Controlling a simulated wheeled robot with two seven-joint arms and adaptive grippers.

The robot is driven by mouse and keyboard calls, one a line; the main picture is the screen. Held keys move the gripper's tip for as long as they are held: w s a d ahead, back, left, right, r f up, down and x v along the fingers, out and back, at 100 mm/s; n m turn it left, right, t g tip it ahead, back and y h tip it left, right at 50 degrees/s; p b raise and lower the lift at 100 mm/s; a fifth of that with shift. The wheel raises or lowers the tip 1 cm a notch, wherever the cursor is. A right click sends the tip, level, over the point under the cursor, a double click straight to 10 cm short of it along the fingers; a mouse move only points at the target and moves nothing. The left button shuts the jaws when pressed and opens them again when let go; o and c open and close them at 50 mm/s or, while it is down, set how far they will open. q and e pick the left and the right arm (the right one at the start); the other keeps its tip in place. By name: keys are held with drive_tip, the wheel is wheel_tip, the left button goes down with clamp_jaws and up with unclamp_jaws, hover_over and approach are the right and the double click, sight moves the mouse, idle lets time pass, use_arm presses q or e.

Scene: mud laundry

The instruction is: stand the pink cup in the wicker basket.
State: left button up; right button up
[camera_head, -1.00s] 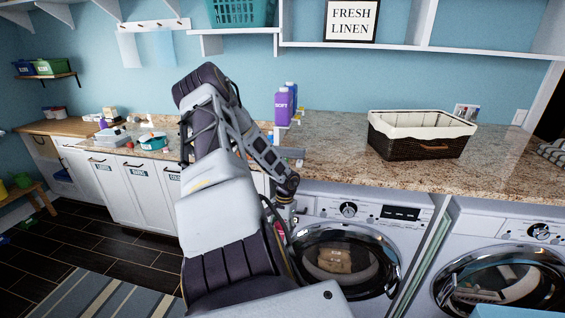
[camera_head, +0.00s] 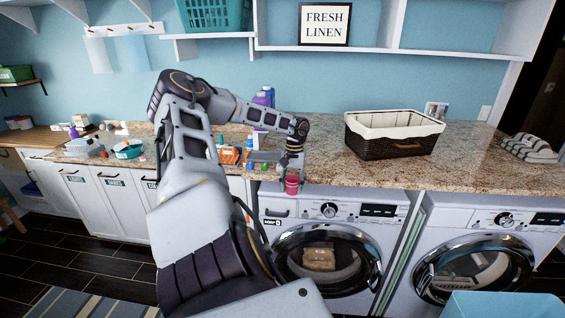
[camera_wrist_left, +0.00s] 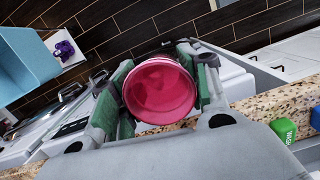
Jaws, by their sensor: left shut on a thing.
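The pink cup (camera_head: 292,184) is held in my left gripper (camera_head: 292,174), which points down at the front edge of the counter. In the left wrist view the cup (camera_wrist_left: 160,90) sits between the two fingers, its round opening facing the camera. The wicker basket (camera_head: 385,148) is dark brown with a white cloth liner and stands on the counter, to the right of the gripper and apart from it. The inside of the basket is mostly hidden by its rim. My right gripper is not in view.
The granite counter (camera_head: 330,160) is clear between gripper and basket. Purple and blue bottles (camera_head: 263,97) and an orange item (camera_head: 230,155) stand near my left arm. Folded striped towels (camera_head: 529,148) lie right of the basket. Washers (camera_head: 326,258) stand below. A shelf (camera_head: 375,51) hangs above.

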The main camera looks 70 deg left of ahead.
use_arm(q)
drive_tip(key=w+d+r+n, duration=0.5)
drive_tip(key=w+d+r, duration=0.2)
drive_tip(key=w+r, duration=0.45)
drive_tip(key=w+d+r+n, duration=0.2)
drive_tip(key=w+d+n, duration=0.2)
drive_tip(key=n, duration=0.6)
drive_tip(key=w+d+r+n+t+y, duration=0.1)
drive_tip(key=w+d+r+n, duration=0.2)
drive_tip(key=d+n, duration=0.4)
drive_tip(key=w+d+r+n+y, duration=0.1)
drive_tip(key=w+d+n, duration=0.4)
drive_tip(key=n, duration=0.9)
drive_tip(key=shift+w+d+r+t+p, duration=0.3)
drive_tip(key=shift+d+r+p, duration=0.1)
drive_tip(key=shift+r, duration=0.45)
idle(0.3)
drive_tip(key=shift+n, duration=0.7)
